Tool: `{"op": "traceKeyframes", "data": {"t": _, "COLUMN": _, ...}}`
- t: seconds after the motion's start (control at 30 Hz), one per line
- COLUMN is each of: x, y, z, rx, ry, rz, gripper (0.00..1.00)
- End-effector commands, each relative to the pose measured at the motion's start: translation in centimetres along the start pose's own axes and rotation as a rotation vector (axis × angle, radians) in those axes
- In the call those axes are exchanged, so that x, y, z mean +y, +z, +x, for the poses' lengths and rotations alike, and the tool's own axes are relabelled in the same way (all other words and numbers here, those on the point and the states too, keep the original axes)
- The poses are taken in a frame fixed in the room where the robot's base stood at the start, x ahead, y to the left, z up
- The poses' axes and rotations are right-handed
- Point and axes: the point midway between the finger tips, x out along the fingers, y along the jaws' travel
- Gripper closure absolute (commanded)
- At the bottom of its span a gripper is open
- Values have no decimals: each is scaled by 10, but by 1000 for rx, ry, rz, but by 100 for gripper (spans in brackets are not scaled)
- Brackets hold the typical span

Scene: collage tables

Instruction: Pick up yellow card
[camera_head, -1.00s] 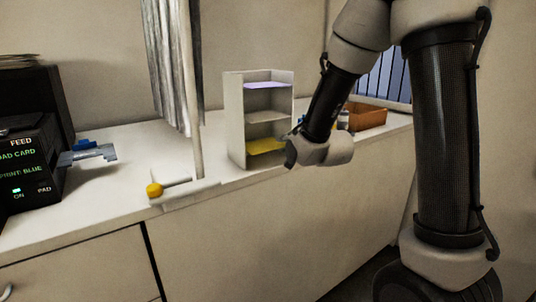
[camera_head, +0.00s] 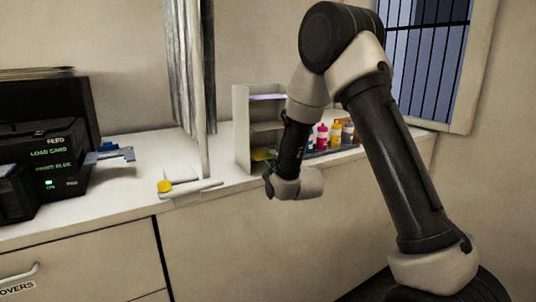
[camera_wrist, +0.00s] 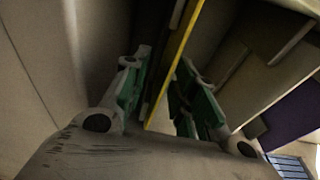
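The yellow card (camera_head: 262,154) lies in the lowest compartment of a small off-white shelf unit (camera_head: 241,130), partly hidden by my arm. In the wrist view the card shows edge-on as a thin yellow strip (camera_wrist: 176,62) running between my two green-padded fingers. My gripper (camera_wrist: 162,62) is open around the strip, with a gap on the left finger's side; the strip lies close to the right finger. In the head view my wrist is at the front of the shelf and the fingertips cannot be made out.
A pale purple card (camera_head: 268,97) lies in the top compartment. Several paint bottles (camera_head: 336,133) stand right of the shelf. A post and a yellow-knobbed tool (camera_head: 165,186) are to the left. A black machine (camera_head: 45,160) stands at far left. The counter's front edge runs below the shelf.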

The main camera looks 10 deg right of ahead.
Motion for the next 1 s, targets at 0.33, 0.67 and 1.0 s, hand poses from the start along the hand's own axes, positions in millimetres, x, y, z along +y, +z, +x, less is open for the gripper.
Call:
{"op": "traceKeyframes", "data": {"t": 0.33, "x": 0, "y": 0, "z": 7, "rx": 0, "ry": 1, "rz": -1, "gripper": 80}}
{"op": "traceKeyframes", "data": {"t": 0.67, "x": 0, "y": 0, "z": 7, "rx": 0, "ry": 1, "rz": -1, "gripper": 100}}
{"op": "traceKeyframes", "data": {"t": 1.0, "x": -1, "y": 0, "z": 9, "rx": 0, "ry": 1, "rz": -1, "gripper": 100}}
